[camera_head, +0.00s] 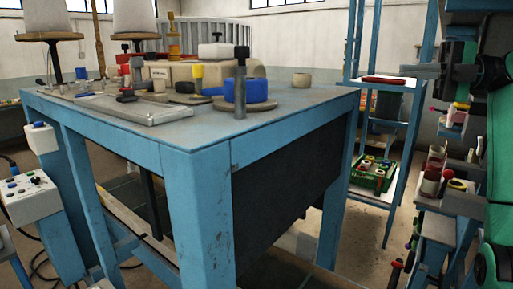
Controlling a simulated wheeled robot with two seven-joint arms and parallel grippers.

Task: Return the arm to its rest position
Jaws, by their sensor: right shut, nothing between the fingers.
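My left gripper is not in view.
A blue shelf rack (400,135) holds a green crate (372,175). Green machinery (499,165) stands close at right. A control box (30,198) is at left.

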